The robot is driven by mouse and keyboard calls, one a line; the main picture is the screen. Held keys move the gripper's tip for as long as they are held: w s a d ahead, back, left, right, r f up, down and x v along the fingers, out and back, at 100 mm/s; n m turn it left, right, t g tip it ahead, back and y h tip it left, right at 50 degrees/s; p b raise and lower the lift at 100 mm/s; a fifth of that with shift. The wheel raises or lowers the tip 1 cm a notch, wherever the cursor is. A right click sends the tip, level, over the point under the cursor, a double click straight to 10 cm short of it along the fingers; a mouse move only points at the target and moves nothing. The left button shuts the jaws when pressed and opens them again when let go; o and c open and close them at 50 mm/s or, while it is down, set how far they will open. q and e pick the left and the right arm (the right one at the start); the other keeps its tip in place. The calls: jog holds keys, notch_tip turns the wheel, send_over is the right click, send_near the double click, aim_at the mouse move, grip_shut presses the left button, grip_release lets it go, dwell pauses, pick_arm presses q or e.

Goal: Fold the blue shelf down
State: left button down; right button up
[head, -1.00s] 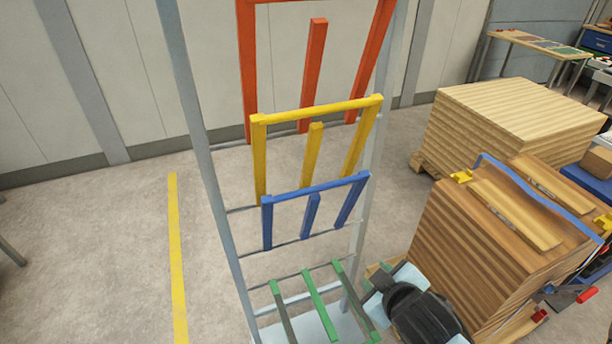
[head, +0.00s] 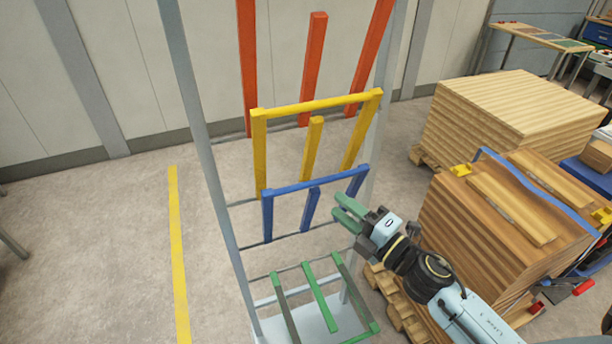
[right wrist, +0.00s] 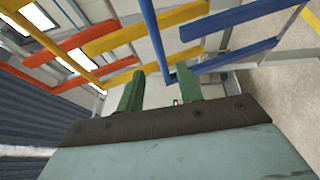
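The blue shelf (head: 318,188) is a frame of one long bar and three slats on the grey rack, below the yellow shelf. It stands folded up. My left gripper is not in view.
The yellow shelf (head: 315,104) and red shelf (head: 314,55) above stand up. The green shelf (head: 318,282) below lies folded down. Stacked boards (head: 475,225) stand close to the right of my right arm. The floor left of the rack (head: 225,225) is clear.

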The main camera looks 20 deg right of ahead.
jog(key=p+x, duration=0.2)
jog(key=x, duration=0.9)
jog(key=shift+w+a, duration=0.1)
jog(key=shift+a, duration=0.05)
grip_shut()
